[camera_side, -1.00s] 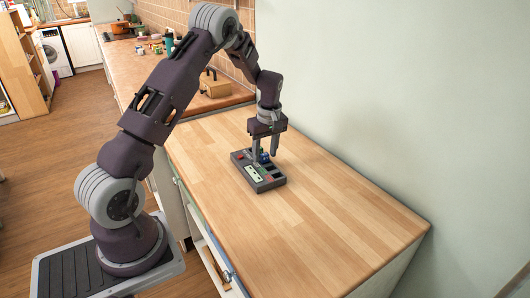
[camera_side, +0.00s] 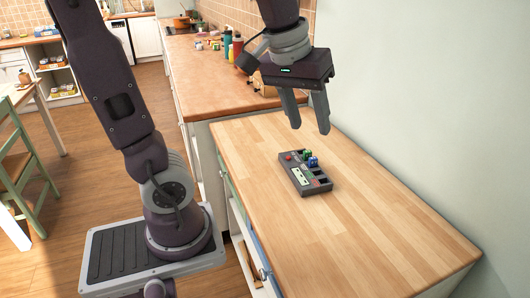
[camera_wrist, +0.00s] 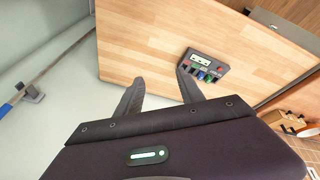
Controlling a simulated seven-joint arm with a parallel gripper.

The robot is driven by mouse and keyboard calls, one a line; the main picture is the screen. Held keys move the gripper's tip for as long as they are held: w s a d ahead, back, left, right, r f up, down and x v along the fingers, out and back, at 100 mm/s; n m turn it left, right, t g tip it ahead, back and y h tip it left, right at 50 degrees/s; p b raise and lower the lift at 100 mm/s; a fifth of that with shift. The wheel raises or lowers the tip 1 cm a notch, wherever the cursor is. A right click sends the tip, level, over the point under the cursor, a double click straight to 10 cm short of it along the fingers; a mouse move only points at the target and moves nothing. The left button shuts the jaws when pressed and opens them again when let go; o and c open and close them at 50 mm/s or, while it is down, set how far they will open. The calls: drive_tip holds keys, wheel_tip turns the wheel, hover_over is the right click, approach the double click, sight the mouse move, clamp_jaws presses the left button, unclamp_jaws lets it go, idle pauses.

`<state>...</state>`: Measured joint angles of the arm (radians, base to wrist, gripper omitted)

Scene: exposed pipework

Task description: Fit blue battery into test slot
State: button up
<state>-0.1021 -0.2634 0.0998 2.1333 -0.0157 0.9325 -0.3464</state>
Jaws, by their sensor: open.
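A dark grey tester box (camera_side: 304,181) lies on the wooden counter; it also shows in the wrist view (camera_wrist: 190,55). The blue battery (camera_side: 313,162) stands in the box's slot area, its top above the surface. A green battery (camera_side: 307,154) stands close behind it. In the wrist view the blue battery (camera_wrist: 202,75) shows small at the box's edge. I cannot tell how deep it sits or exactly which slot it is in. My gripper (camera_side: 309,130) is open and empty, above the counter and clear of the box. Its fingers (camera_wrist: 160,80) are spread in the wrist view.
The wooden counter (camera_side: 375,215) is bare around the box. A wall (camera_side: 440,100) runs along the right. Bottles (camera_side: 238,48) and small items stand on the farther orange counter (camera_side: 205,85).

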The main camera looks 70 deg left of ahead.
drive_tip(key=s+d+f+m+t, duration=0.1)
drive_tip(key=s+d+m, duration=0.1)
drive_tip(key=s, duration=0.3)
drive_tip(key=s+d+f+m, duration=0.1)
drive_tip(key=s+d+m, duration=0.2)
drive_tip(key=s, duration=0.3)
drive_tip(key=shift+s+f+m+t, duration=0.3)
drive_tip(key=shift+m+t, duration=0.1)
drive_tip(key=shift+m, duration=0.3)
